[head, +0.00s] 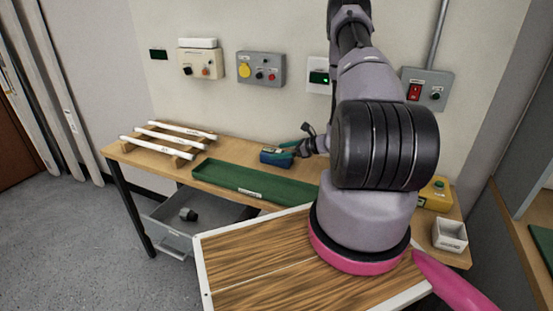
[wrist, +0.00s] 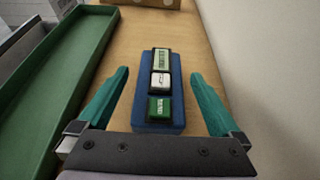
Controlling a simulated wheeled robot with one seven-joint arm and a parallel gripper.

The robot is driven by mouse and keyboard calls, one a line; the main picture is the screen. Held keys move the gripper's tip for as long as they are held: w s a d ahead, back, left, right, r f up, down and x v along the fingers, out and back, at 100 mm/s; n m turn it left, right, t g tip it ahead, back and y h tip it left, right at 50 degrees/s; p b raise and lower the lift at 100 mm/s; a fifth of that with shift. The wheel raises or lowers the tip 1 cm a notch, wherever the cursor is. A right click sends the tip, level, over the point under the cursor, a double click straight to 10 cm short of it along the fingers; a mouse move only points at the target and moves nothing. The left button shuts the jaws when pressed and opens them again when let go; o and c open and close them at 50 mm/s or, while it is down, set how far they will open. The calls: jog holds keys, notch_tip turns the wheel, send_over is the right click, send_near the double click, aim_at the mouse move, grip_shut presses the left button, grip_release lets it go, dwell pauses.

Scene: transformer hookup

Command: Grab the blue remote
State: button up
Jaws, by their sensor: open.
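The blue remote (wrist: 177,113) lies on the wooden bench in the wrist view. Its top carries a pale display-like panel, a white middle part and a green label. My gripper (wrist: 160,88) is open, with one teal finger on each side of the remote and a gap to both. I cannot tell from this view how far above the bench the fingertips are. In the head view the blue remote (head: 270,157) shows at the back of the bench. My gripper (head: 290,150) is right beside it there, and partly hides it.
A long green tray (head: 225,176) lies left of the remote, and its rim is close to my left finger in the wrist view. A rack of white tubes (head: 165,141) stands at the bench's left end. The wall (wrist: 265,80) rises close on the right in the wrist view.

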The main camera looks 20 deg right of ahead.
aim_at(277, 152)
jog(key=x, duration=0.4)
jog(key=shift+w+f, duration=0.15)
jog(key=c, duration=1.4)
